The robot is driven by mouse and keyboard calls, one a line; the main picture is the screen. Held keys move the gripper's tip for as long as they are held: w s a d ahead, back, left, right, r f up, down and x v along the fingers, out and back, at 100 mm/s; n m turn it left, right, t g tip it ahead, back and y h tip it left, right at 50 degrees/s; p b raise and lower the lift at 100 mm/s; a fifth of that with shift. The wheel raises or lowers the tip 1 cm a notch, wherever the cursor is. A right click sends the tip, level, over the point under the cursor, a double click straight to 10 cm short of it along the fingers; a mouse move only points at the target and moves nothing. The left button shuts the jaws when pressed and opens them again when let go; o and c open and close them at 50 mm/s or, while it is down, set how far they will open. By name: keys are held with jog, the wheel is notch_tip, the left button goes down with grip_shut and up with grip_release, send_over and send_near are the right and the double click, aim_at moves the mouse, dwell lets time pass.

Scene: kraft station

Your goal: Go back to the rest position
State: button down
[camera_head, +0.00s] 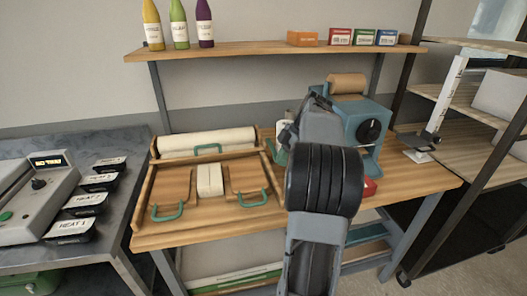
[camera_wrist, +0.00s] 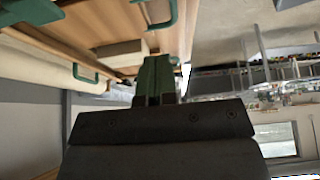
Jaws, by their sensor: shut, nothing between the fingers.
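My gripper (camera_wrist: 157,64) shows in the wrist view with its two green fingers together and nothing between them. In the head view my arm rises at the middle right, in front of the wooden workbench (camera_head: 210,236), and hides most of the gripper. The wrist view looks turned over. In it the wooden tray (camera_wrist: 75,25) with green handles lies at the upper left, apart from the fingers as far as I can tell.
On the bench are a wooden tray (camera_head: 148,200) with a paper roll (camera_head: 207,141), and a blue machine (camera_head: 371,108) behind my arm. A shelf (camera_head: 270,50) holds bottles and small boxes. A grey side table (camera_head: 112,232) stands left, a rack (camera_head: 470,150) right.

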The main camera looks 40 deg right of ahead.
jog(key=s+a+f+m+h, duration=0.25)
jog(key=f+m, duration=0.35)
jog(key=m, duration=0.7)
jog(key=s+a+h, duration=0.1)
jog(key=s+a, duration=0.2)
jog(key=a, duration=0.9)
jog(key=s+a+t+h+p, duration=0.1)
jog(key=s+a, duration=0.2)
jog(key=a, duration=0.9)
jog(key=shift+s+a+f, duration=0.25)
jog(key=shift+s+a, duration=0.05)
jog(key=shift+a, duration=0.05)
jog(key=shift+h, duration=0.25)
